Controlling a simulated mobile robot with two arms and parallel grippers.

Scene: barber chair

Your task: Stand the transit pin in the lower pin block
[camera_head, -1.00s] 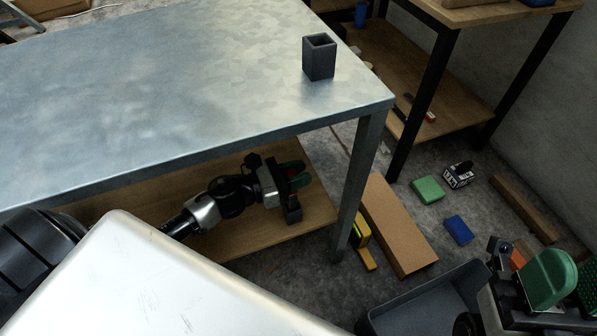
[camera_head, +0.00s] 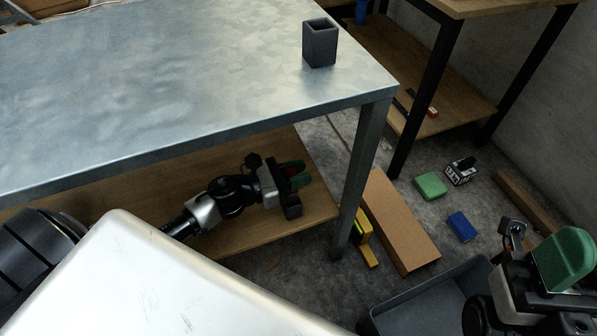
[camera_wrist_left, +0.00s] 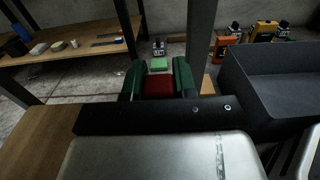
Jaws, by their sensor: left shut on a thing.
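My left gripper (camera_head: 294,175) is low over the wooden lower shelf under the metal table. Its green fingers are shut on a red piece, taken as the transit pin (camera_wrist_left: 158,85), which shows between them in the left wrist view. Most of the pin is hidden by the fingers. A dark block (camera_head: 292,208), apparently the lower pin block, sits just below the fingers in the head view; whether they touch is unclear. A similar dark, open-topped square block (camera_head: 319,48) stands on the tabletop. My right gripper (camera_head: 566,260) is at the right edge; its opening is unclear.
The table leg (camera_head: 362,175) stands right of the left gripper. The lower shelf (camera_head: 240,240) has bare wood around the arm. A cardboard box (camera_head: 398,220), a green block (camera_head: 431,185), a blue block (camera_head: 461,227) and a grey tray (camera_head: 400,318) are on the floor.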

